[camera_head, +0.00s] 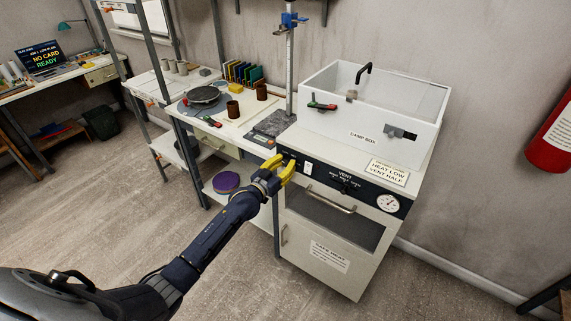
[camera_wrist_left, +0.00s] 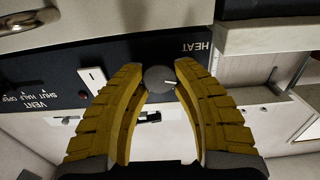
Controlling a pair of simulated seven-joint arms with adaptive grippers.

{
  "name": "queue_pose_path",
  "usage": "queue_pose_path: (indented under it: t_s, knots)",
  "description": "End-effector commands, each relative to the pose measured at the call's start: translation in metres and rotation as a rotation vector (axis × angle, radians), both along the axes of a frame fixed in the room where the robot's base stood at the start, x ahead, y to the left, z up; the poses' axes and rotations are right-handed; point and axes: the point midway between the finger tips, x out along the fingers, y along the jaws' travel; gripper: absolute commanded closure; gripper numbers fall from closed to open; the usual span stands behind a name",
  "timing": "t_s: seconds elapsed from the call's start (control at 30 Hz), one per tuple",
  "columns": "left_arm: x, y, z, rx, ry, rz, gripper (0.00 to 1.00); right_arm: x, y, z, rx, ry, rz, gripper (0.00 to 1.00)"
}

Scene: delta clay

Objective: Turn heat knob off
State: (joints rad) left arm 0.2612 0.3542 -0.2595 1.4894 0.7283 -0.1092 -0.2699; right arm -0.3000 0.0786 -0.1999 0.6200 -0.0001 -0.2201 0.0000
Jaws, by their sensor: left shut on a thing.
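The heat knob (camera_wrist_left: 157,80) is a round dark grey dial with a white pointer mark, on a black control strip by the word HEAT. In the wrist view the strip's lettering is upside down, and the pointer mark points to the picture's right. My left gripper (camera_wrist_left: 159,85) has its yellow fingertips shut on the knob, one on each side. In the head view my left gripper (camera_head: 283,167) is at the left end of the cabinet's control panel (camera_head: 333,181) and hides the knob. My right gripper is not in view.
The white cabinet (camera_head: 320,249) has a bar handle (camera_head: 330,199) below the panel. A white switch (camera_head: 308,168), the vent control (camera_head: 348,187) and a round gauge (camera_head: 388,203) lie to the right. A damp box (camera_head: 345,121) stands on top.

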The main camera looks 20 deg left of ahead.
Motion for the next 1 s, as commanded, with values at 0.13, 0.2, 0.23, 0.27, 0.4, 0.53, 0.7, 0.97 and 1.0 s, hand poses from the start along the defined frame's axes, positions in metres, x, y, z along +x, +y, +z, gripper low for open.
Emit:
queue_pose_path:
  t_s: [0.13, 0.2, 0.23, 0.27, 0.4, 0.53, 0.7, 0.97, 1.0]
  knots:
    - [0.0002, 0.0000, 0.0008, 0.000, -0.002, 0.000, 1.00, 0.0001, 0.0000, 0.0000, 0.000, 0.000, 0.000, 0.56]
    - [0.0003, 0.0000, 0.0010, 0.000, -0.002, 0.000, 1.00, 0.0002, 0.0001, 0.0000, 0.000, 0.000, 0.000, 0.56]
    - [0.0003, 0.0000, 0.0011, 0.000, -0.002, 0.000, 1.00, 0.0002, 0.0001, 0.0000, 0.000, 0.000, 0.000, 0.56]
    - [0.0003, 0.0000, 0.0011, -0.001, -0.002, 0.000, 1.00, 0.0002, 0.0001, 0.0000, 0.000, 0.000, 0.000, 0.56]
    - [0.0005, 0.0002, 0.0015, -0.043, 0.008, 0.000, 1.00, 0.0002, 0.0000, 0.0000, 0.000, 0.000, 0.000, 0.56]
    - [0.0007, 0.0007, 0.0017, -0.141, 0.032, 0.000, 1.00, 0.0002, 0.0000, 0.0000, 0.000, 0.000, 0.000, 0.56]
    - [0.0009, 0.0011, 0.0020, -0.249, 0.057, 0.000, 1.00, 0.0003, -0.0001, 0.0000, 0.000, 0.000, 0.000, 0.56]
    - [0.0012, 0.0015, 0.0025, -0.287, 0.066, 0.000, 1.00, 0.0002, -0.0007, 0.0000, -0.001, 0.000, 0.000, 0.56]
    - [0.0012, 0.0016, 0.0026, -0.286, 0.065, 0.000, 1.00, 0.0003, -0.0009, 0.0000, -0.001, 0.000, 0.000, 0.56]
